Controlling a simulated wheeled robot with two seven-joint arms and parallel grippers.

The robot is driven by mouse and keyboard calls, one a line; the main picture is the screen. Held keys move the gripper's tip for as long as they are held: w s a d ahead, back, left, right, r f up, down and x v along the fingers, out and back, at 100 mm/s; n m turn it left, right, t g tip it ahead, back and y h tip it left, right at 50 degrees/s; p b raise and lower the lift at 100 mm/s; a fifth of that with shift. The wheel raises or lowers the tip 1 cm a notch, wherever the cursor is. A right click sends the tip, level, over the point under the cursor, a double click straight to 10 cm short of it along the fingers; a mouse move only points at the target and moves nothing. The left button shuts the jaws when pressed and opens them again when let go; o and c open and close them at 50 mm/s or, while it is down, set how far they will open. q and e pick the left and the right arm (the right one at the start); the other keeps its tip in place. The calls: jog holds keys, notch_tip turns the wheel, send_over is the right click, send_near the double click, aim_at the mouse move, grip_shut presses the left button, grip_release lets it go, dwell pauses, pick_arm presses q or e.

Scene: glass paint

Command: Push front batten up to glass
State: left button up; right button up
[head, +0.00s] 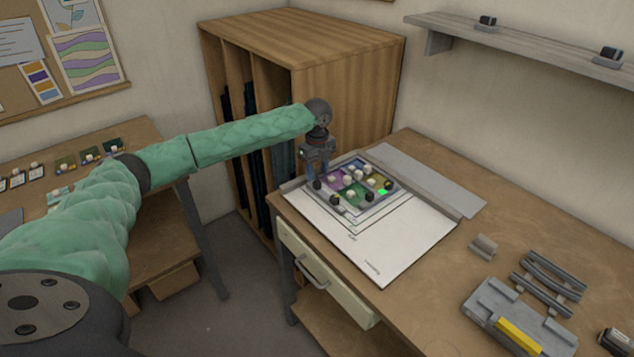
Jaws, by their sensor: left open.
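The glass (352,186) is a small panel of coloured patches with several pale and dark knobs on it. It lies on the white sheet (385,246) at the far left part of the workbench. A grey strip (291,186) runs along the sheet's left edge, and another grey edge (425,190) runs along the back right; I cannot tell which piece is the front batten. My left gripper (317,178) points down at the glass's left corner, its fingers open. Its fingertips are small, and I cannot tell whether they touch anything. My right gripper is not in view.
A grey tool block with a yellow piece (516,335), a slatted rack (548,283) and a small grey block (483,246) stand at the bench's right. A wooden cabinet (345,75) rises close behind my left gripper. A wall shelf (540,48) hangs above.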

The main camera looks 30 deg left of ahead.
pick_arm(q)
jog(key=shift+r+b, duration=0.45)
jog(key=shift+r, duration=1.3)
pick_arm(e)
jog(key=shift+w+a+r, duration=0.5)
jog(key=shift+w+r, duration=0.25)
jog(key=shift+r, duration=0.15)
